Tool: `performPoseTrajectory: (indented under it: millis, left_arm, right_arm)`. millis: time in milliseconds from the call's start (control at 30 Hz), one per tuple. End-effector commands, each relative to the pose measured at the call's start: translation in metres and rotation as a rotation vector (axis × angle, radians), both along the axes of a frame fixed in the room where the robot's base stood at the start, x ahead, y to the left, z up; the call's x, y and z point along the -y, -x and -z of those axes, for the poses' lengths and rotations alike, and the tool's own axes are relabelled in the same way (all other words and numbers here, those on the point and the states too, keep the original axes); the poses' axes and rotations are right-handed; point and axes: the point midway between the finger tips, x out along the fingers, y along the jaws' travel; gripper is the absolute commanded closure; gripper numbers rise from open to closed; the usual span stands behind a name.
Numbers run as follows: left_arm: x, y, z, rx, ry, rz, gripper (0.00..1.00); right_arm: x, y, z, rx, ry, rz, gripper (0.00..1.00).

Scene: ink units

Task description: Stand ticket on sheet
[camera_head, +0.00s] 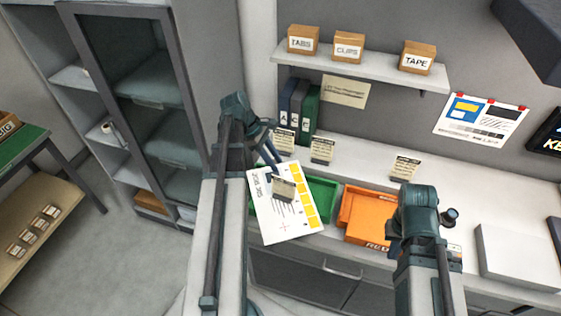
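The white sheet (287,226) has yellow squares along its right side and printed lines. It overlaps the green tray in the picture; what supports it is unclear. A small ticket (284,188) with a dark printed top appears over the sheet's middle. My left gripper (272,168) is at the sheet's upper edge, its fingers pointing down toward the ticket. Whether it grips the ticket or the sheet is not clear. Similar tickets stand on the counter behind: one (284,141), another (321,150) and one further right (403,168). My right gripper is hidden behind its arm.
A green tray (322,187) and orange trays (371,213) sit on the counter. A small dark round object (450,214) is beside my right arm. A white block (517,255) lies at right. A shelf (360,67) with boxes hangs above. Free counter lies at right.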

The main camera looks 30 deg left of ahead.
Motion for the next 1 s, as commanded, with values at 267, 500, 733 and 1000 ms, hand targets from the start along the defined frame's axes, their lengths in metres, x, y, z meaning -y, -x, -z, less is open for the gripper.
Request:
performPoseTrajectory:
  millis: [267, 500, 733, 1000]
  left_arm:
    - [-0.009, 0.002, -0.017, -0.001, 0.0, 0.0, 0.63]
    - [-0.01, 0.003, -0.017, -0.001, 0.0, 0.0, 0.63]
    - [0.006, 0.002, -0.015, 0.01, -0.022, 0.068, 0.63]
    - [0.13, 0.012, 0.0, 0.12, -0.202, 0.693, 0.63]
  right_arm:
    - [0.0, 0.0, -0.018, -0.001, 0.0, -0.002, 1.0]
    - [0.0, 0.0, -0.017, -0.001, 0.0, -0.002, 1.0]
    - [0.0, 0.0, -0.017, -0.001, 0.0, -0.002, 1.0]
    - [0.0, 0.0, -0.017, -0.001, 0.0, -0.002, 1.0]
